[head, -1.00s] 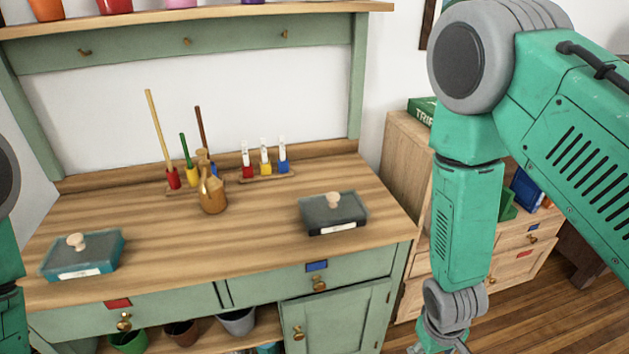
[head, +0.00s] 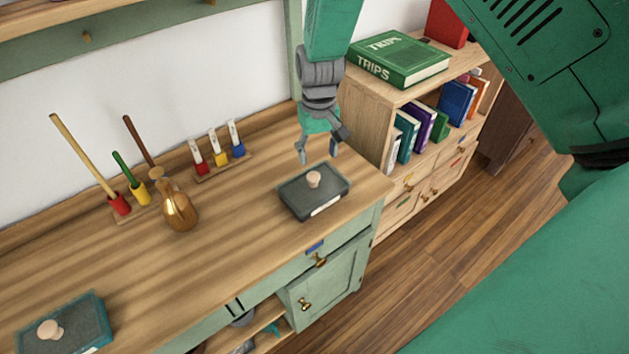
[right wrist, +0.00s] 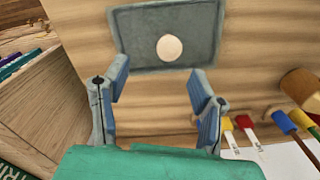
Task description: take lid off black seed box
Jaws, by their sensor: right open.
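The black seed box (head: 312,195) sits on the wooden bench top near its right end, with a grey lid on it and a round pale knob (head: 313,179) on the lid. In the right wrist view the lid (right wrist: 198,43) and its knob (right wrist: 169,48) lie beyond the fingers. My right gripper (head: 318,157) is open and empty, above and just behind the box, apart from the knob. It also shows in the right wrist view (right wrist: 160,95). A teal-sided box (head: 88,325) with a similar knobbed lid is at the lower left. My left gripper is out of view.
A bookcase (head: 362,117) with a green book on top stands right of the bench. The bench between both boxes is clear.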

